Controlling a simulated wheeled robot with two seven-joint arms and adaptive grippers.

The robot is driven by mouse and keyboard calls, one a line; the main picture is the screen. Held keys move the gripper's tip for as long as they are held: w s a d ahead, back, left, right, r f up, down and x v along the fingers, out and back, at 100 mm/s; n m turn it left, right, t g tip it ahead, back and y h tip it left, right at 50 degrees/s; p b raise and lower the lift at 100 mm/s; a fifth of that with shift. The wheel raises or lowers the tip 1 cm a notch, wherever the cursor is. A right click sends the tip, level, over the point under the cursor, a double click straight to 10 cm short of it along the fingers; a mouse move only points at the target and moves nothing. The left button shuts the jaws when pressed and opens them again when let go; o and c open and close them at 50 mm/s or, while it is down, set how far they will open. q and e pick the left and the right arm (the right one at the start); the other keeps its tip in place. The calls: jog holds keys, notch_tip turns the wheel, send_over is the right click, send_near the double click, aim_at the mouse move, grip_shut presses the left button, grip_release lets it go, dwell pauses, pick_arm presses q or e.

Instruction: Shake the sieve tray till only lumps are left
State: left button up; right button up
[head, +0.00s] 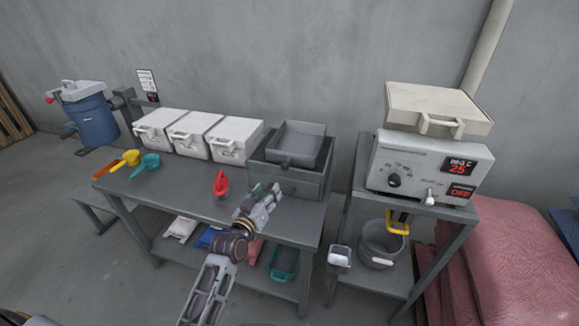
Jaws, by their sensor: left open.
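The sieve tray appears to be the small dark grey tray (297,143) resting tilted on top of a larger dark grey box (310,183) at the right end of the workbench. I cannot make out any lumps or powder in it. My left gripper (268,192) is over the bench just in front and to the left of the box. It is open and looks empty, apart from the tray. My right gripper is not in view.
Three white lidded bins (193,136) line the back of the workbench (180,190). Coloured scoops (130,158) lie at its left, and a red tool (221,184) stands near its middle. A control unit (428,168) stands on a separate stand at right, with a bucket (381,244) below.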

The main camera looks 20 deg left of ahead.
aim_at(284, 168)
pick_arm(q)
jog(key=shift+d+r+m+t, duration=0.25)
jog(key=shift+r+m+t, duration=0.25)
jog(key=shift+m, duration=0.4)
jog(key=shift+w+r, duration=0.1)
jog(key=shift+w, duration=0.1)
jog(key=shift+w+d, duration=0.25)
jog(key=shift+w, duration=2)
jog(key=shift+w+d, duration=0.3)
jog(key=shift+w, duration=1.9)
jog(key=shift+w+d, duration=0.25)
jog(key=shift+w, duration=2)
jog(key=shift+c, duration=0.3)
grip_shut()
